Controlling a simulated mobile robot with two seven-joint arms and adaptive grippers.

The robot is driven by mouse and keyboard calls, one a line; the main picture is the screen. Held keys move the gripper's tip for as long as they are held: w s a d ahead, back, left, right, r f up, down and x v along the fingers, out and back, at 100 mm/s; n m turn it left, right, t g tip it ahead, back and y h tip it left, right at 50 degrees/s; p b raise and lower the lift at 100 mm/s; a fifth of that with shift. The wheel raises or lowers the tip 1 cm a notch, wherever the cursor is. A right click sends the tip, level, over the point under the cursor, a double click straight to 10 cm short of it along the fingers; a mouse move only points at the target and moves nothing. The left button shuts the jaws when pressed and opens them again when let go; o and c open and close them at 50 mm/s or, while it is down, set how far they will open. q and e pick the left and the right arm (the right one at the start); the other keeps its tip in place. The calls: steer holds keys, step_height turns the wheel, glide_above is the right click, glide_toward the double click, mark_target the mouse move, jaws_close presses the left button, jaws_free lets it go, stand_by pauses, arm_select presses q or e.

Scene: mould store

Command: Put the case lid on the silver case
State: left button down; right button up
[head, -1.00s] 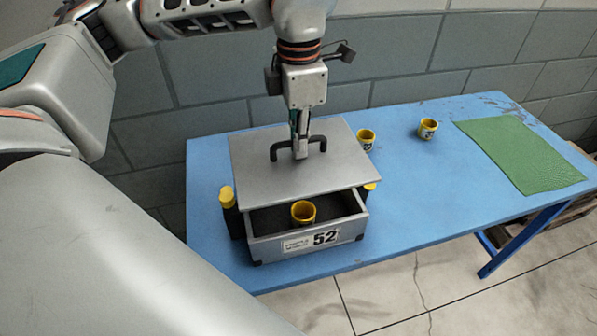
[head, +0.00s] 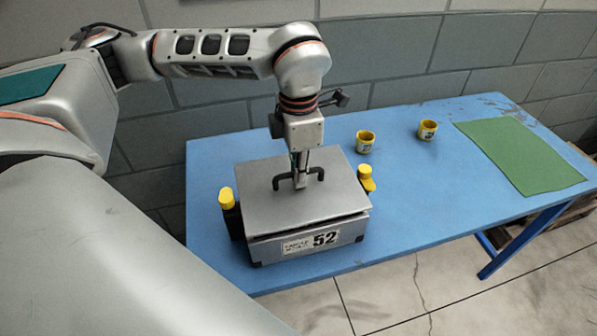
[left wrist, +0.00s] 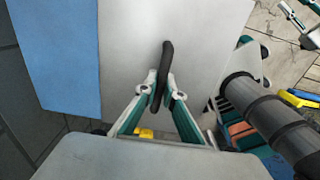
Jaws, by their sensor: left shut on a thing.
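The case lid (head: 300,205) is a flat grey plate with a dark bar handle (head: 298,180) on top. It lies over the silver case (head: 310,240), which carries a label with the number 52. The lid covers the case opening and hides the inside; a thin dark line shows at the front, and I cannot tell if it is fully seated. My left gripper (head: 300,180) is shut on the lid's handle from above. The left wrist view shows its fingers (left wrist: 161,90) on either side of the dark handle. Teal and white parts at that view's upper right may be my right gripper.
Yellow-topped dark bottles stand close to the case, one at left (head: 227,200) and one at right (head: 366,180). Two yellow cups (head: 365,142) (head: 427,130) stand further back on the blue table (head: 430,200). A green mat (head: 520,155) lies at the right.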

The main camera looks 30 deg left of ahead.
arm_select(q)
steer(key=shift+f, duration=0.45)
steer(key=shift+f+b, duration=0.2)
steer(key=shift+b, duration=0.15)
steer(key=c, duration=2.2)
jaws_free()
steer(key=shift+o, duration=0.2)
steer(key=shift+r, duration=0.1)
steer(key=shift+r, duration=0.25)
step_height(320, 180, up, 13)
steer(key=p, duration=0.1)
steer(key=shift+f, duration=0.2)
